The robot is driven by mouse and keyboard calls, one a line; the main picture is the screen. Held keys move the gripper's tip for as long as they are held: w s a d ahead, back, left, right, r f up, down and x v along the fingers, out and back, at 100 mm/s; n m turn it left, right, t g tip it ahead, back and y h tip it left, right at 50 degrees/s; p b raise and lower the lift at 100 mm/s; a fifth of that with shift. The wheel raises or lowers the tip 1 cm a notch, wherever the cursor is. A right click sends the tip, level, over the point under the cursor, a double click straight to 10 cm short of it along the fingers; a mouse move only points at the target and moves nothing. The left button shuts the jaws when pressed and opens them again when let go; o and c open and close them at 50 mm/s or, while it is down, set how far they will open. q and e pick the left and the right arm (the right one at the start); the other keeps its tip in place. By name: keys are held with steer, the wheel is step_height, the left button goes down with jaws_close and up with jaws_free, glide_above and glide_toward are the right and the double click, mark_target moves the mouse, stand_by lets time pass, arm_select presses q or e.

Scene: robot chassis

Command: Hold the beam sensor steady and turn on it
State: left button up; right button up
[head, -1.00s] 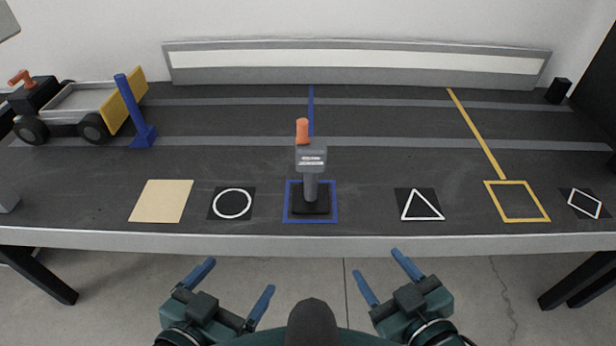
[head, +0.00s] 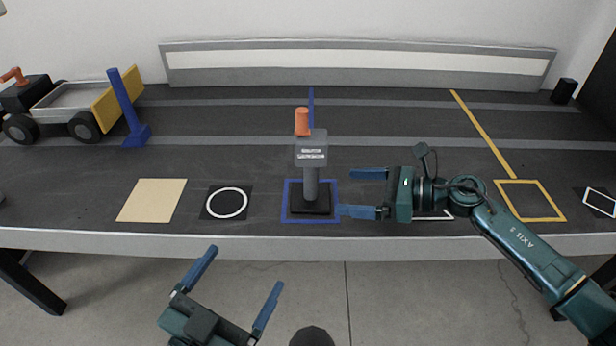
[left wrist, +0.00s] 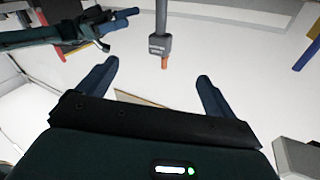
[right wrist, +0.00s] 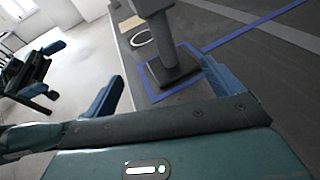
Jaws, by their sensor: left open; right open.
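The beam sensor (head: 311,152) is a grey box on a post with a black base, standing upright inside a blue square outline on the table. An orange knob or lever (head: 302,121) shows at its top. My right gripper (head: 362,192) is open just right of the sensor's post, fingers pointing at it and not around it. The post and base also show between and beyond its fingers in the right wrist view (right wrist: 173,62). My left gripper (head: 238,278) is open and empty in front of the table edge. The sensor shows upside down in the left wrist view (left wrist: 158,45).
A toy truck (head: 68,104) and a blue post (head: 130,108) stand at the back left. Flat markers lie along the front: a tan square (head: 151,200), a white circle (head: 227,203) and a yellow outline (head: 530,183). My right arm partly covers the white triangle.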

mark_target(316, 197)
steer(key=shift+w+d+f+n+h, duration=0.3)
steer(key=shift+w+d+n, duration=0.15)
steer(key=shift+n, duration=0.05)
steer(key=b+x, duration=0.2)
steer(key=x, duration=0.7)
steer(key=shift+a+f, duration=0.1)
steer(key=shift+a, duration=0.15)
steer(key=shift+w+a, duration=0.1)
arm_select(q)
steer(key=shift+d+r+t+h, duration=0.2)
steer(key=shift+d+t+h, duration=0.15)
steer(key=shift+h, duration=0.15)
arm_select(e)
steer(key=shift+c, duration=0.4)
